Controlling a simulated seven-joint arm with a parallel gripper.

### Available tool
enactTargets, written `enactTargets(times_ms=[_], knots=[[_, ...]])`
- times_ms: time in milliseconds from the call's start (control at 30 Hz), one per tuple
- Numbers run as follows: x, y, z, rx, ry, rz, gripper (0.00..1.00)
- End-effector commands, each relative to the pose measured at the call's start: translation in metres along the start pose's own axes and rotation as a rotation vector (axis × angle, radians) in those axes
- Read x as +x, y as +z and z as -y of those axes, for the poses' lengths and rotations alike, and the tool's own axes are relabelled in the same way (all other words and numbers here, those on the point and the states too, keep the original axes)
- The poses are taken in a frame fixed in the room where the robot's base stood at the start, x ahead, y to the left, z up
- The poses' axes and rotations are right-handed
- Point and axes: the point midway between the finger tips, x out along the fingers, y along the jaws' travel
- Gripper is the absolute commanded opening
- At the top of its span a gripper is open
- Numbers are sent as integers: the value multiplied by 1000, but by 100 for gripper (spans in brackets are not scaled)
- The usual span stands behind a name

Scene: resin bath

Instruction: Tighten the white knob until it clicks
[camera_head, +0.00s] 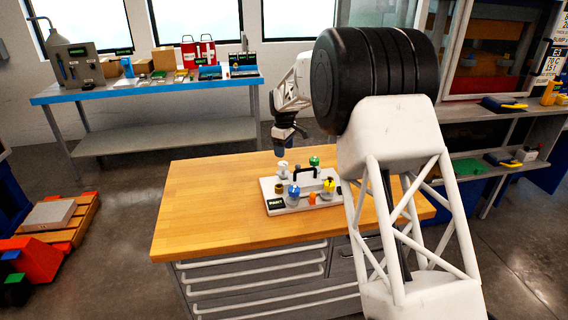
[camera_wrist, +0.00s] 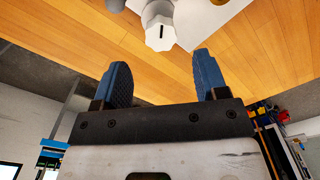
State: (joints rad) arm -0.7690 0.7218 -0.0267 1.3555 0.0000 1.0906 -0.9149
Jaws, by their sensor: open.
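The white knob (camera_head: 283,167) sits at the back left of a light grey plate (camera_head: 312,205) on the wooden workbench. In the wrist view the white knob (camera_wrist: 160,33) is at the top, beyond my fingertips, with a dark slot line on its face. My gripper (camera_head: 281,150) is just above the white knob in the head view. In the wrist view my gripper (camera_wrist: 157,72) shows two blue fingers spread apart with nothing between them. The plate also carries a green knob (camera_head: 314,161), a blue knob (camera_head: 294,190) and a yellow knob (camera_head: 329,186).
A dark handle (camera_head: 309,178) stands mid-plate, close to the knobs. A small orange part (camera_head: 312,198) and a brown cylinder (camera_head: 279,189) are also on the plate. The wooden bench top (camera_head: 205,215) is clear left of the plate. A blue-edged table (camera_head: 150,88) stands behind.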

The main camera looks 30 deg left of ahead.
Motion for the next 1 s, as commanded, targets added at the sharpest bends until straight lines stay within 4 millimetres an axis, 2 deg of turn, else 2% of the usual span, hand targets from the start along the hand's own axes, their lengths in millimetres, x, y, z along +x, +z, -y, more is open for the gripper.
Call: enactTargets(times_ms=[500,700,1000], knots=[[57,0,0,0,-1,1,67],[66,0,0,0,-1,0,67],[67,0,0,0,0,0,65]])
